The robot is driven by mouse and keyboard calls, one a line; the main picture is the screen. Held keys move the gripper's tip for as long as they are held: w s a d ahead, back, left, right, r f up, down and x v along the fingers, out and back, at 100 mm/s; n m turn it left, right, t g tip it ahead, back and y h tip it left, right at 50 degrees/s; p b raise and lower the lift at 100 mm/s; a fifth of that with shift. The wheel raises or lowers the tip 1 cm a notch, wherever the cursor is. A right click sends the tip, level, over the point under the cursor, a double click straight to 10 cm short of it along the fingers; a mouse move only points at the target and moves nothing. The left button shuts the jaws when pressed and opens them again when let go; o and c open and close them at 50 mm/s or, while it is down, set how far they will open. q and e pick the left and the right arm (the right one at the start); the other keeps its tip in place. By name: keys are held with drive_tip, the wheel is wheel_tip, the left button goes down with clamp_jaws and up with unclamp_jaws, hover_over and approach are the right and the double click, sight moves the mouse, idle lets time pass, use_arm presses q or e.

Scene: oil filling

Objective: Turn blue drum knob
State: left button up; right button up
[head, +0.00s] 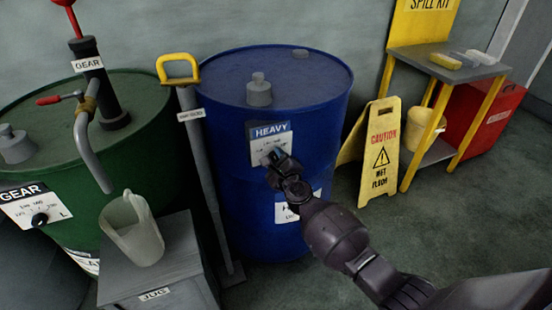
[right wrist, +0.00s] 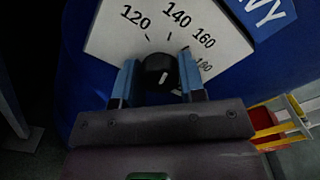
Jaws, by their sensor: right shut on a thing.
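The blue drum (head: 320,120) stands upright in the middle of the head view, with a HEAVY label and a white dial plate (head: 258,152) on its front. In the right wrist view the dial plate (right wrist: 112,42) shows 120, 140, 160 and a partly covered number near 180. The black drum knob (right wrist: 157,72) sits on the plate, with a short white mark on its face. My right gripper (head: 274,158) is at the plate. Its two fingers are shut on the knob, one on each side. In the head view the gripper hides the knob. My left gripper is out of view.
Left of the blue drum are a green GEAR drum (head: 130,172) with a pump, and a clear jug (head: 133,232) on a grey stand. A yellow-handled post (head: 200,150) stands between the drums. A yellow wet-floor sign (head: 381,150) and a spill-kit table (head: 440,62) are at right.

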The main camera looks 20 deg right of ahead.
idle(0.5)
drive_tip(key=o, duration=0.9)
drive_tip(key=shift+s, duration=0.1)
drive_tip(key=shift+s, duration=0.2)
drive_tip(key=shift+s+d+p, duration=0.15)
drive_tip(key=shift+s+p, duration=1)
drive_tip(key=shift+s, duration=4)
drive_tip(key=shift+n, duration=0.4)
